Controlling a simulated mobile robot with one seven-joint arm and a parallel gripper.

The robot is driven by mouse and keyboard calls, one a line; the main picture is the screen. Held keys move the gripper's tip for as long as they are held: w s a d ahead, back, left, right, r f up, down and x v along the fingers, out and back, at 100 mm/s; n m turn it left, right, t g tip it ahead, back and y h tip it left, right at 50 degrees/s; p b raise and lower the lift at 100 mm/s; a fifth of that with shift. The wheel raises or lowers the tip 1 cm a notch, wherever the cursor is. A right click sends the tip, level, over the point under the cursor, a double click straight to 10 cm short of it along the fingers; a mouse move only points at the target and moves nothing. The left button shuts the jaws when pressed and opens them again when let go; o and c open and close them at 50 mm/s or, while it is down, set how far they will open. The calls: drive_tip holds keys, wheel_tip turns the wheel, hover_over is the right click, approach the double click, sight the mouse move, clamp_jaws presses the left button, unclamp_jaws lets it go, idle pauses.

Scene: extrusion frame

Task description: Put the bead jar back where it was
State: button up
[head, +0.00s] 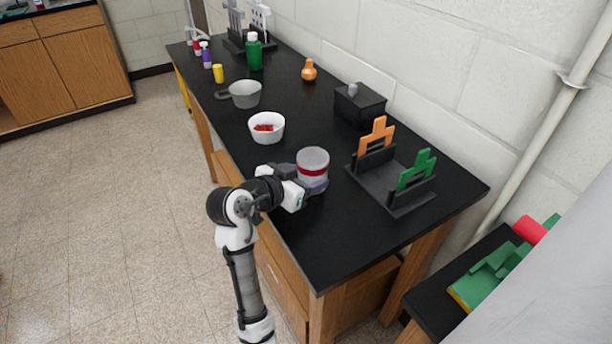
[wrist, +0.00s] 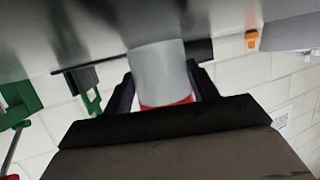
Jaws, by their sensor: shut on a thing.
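The bead jar (head: 313,161) is a pale grey cylinder with a red band, near the front edge of the black bench in the head view. The jar looks upright in the head view. I cannot tell whether its base touches the bench.
On the black bench (head: 370,222), a white bowl (head: 267,128) with red bits stands behind the jar, and a grey pan (head: 245,94) farther back. A dark rack (head: 390,188) with orange and green pieces and a black box (head: 360,104) stand right. Bench between bowl and box is clear.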

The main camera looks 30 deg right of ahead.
drive_tip(key=shift+f, duration=0.2)
drive_tip(key=o, duration=1)
drive_tip(key=shift+r, duration=0.1)
drive_tip(key=shift+r, duration=0.25)
drive_tip(key=b+v, duration=0.2)
drive_tip(key=v, duration=1)
drive_tip(key=shift+f+b, duration=0.1)
drive_tip(key=shift+b, duration=0.2)
